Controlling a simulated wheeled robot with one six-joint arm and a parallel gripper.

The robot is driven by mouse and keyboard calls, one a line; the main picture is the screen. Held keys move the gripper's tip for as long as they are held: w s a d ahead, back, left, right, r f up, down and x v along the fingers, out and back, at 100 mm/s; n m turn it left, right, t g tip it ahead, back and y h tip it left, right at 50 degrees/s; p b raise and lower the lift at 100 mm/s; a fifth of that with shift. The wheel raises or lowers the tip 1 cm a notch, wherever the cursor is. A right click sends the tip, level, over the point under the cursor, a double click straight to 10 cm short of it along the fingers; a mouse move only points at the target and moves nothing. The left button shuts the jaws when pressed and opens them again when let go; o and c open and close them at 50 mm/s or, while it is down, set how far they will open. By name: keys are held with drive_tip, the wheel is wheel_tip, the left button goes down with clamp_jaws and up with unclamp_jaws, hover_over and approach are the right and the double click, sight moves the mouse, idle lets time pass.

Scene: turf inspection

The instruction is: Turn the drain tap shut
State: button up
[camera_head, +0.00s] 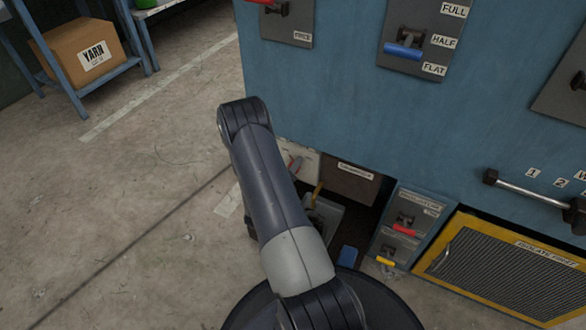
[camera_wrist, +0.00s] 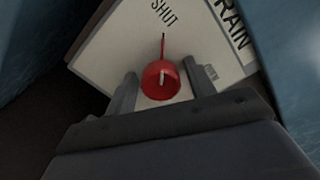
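The drain tap (camera_wrist: 160,82) is a red round knob with a small pale mark on its face, in the middle of the wrist view. A thin red bar rises from it toward the word SHUT. It sits on a white plate (camera_wrist: 105,52) marked SHUT and, partly cut off, "RAIN". My gripper (camera_wrist: 159,70) is open, with one dark finger on each side of the knob. I cannot tell whether the fingers touch it. In the head view my arm hides the gripper.
A blue cabinet (camera_head: 330,90) carries several switch panels. Below are a dark recess, a small panel with red and yellow levers (camera_head: 404,229), and a yellow-framed grille (camera_head: 500,270). A yarn box (camera_head: 78,52) sits on a blue rack at upper left. The floor at left is clear.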

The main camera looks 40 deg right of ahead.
drive_tip(key=shift+o, duration=0.5)
drive_tip(key=shift+a, duration=0.1)
drive_tip(key=p+v, duration=0.3)
drive_tip(key=v, duration=0.7)
drive_tip(key=shift+s+a, duration=0.15)
drive_tip(key=shift+a, duration=0.1)
drive_tip(key=b+x, duration=0.3)
drive_tip(key=x, duration=0.8)
drive_tip(key=shift+a, duration=0.15)
